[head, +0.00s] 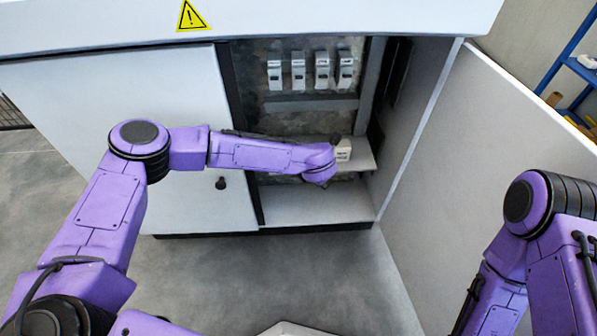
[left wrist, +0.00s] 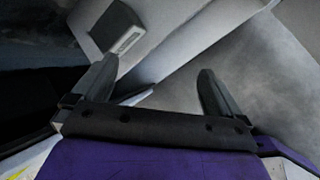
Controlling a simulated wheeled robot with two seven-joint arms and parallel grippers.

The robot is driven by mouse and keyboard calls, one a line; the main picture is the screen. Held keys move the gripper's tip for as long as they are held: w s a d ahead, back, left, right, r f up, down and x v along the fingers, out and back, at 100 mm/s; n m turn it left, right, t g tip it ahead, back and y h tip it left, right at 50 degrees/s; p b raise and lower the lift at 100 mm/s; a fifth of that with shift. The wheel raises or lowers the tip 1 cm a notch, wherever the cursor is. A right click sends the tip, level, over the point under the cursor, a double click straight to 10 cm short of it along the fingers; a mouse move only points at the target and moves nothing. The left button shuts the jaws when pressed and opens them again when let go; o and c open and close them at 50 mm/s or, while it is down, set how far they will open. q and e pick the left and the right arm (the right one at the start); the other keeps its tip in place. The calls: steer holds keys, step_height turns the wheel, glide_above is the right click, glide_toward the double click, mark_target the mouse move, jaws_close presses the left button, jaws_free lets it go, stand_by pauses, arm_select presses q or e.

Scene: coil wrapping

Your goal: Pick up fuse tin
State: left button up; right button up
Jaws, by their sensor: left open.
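The fuse tin, a small pale box (head: 343,154), sits on the upper shelf inside the open cabinet, partly hidden by my left wrist. In the left wrist view a grey box with a light label (left wrist: 119,30), which looks like the tin, is beyond the left finger. My left gripper (left wrist: 156,76) is open, with nothing between its fingers. The tin lies ahead of and to the left of the gap there. In the head view the left hand is at the tin's left side; contact cannot be told. My right arm is at the right edge; its gripper does not show.
The cabinet shelf (head: 362,162) is narrow, with a wider bottom ledge (head: 315,205) below. Several breakers (head: 321,70) are mounted above. A closed door panel (head: 120,110) is left, and an open door (head: 475,170) stands right. The floor (head: 300,270) in front is clear.

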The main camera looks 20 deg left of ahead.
arm_select(q)
steer(key=w+a+r+n+g, duration=0.2)
steer(key=w+a+r+n, duration=0.35)
steer(key=n, duration=0.35)
steer(key=shift+n, duration=0.7)
steer(key=x, duration=0.3)
steer(key=b+x, duration=0.1)
steer(key=x, duration=0.3)
steer(key=b+x, duration=0.1)
steer(key=x, duration=0.2)
steer(key=shift+d+f, duration=0.2)
steer(key=shift+f, duration=0.15)
steer(key=shift+r, duration=0.1)
arm_select(e)
step_height(320, 180, down, 4)
steer(key=shift+r, duration=0.2)
arm_select(q)
steer(key=c, duration=0.9)
steer(key=shift+c, duration=0.9)
steer(key=shift+r, duration=0.1)
